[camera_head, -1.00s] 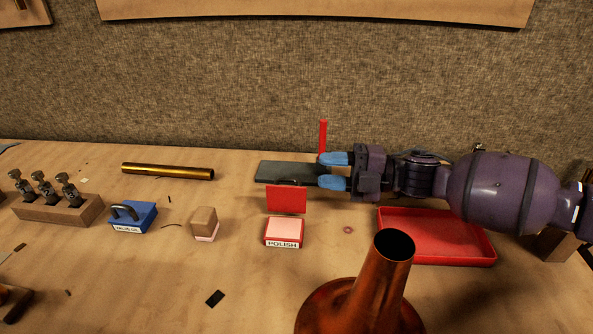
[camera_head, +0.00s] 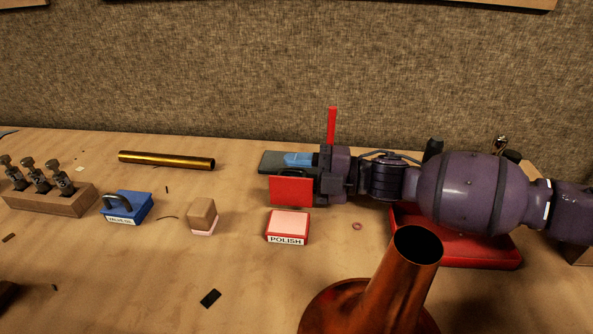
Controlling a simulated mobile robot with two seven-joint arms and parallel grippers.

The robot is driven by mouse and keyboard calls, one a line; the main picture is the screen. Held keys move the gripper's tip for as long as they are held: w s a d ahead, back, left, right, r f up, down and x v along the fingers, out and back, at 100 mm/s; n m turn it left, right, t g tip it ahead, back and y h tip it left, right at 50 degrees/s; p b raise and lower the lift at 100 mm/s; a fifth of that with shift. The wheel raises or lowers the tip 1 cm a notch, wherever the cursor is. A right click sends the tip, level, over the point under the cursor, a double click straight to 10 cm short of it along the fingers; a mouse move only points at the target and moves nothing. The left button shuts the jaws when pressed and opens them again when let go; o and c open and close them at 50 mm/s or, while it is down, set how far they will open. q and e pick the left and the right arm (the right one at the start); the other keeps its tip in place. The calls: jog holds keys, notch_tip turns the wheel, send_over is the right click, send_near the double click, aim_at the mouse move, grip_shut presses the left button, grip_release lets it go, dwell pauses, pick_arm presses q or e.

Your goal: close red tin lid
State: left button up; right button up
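The red tin (camera_head: 288,228), labelled POLISH, sits on the bench with its pale pink top face showing. Its red lid (camera_head: 290,191) stands upright behind the tin, facing me. A bit of dark handle shows at the lid's top edge. My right gripper (camera_head: 298,160) comes in from the right and is behind the lid, its blue finger just above the lid's top edge. Only one finger shows clearly, so its opening is not visible. I cannot tell whether it touches the lid. My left gripper is not in view.
A copper horn bell (camera_head: 400,280) stands in front, right of the tin. A red tray (camera_head: 480,251) lies under my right arm. A dark slab (camera_head: 272,160) and a red upright bar (camera_head: 331,125) are at the back. A blue tin (camera_head: 126,208) and a wood-topped block (camera_head: 202,216) stand left.

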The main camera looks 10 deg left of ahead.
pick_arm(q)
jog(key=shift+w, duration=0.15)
pick_arm(e)
jog(key=c, duration=0.7)
grip_shut()
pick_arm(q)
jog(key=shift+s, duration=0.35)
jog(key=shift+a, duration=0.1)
pick_arm(e)
jog(key=shift+r, duration=0.15)
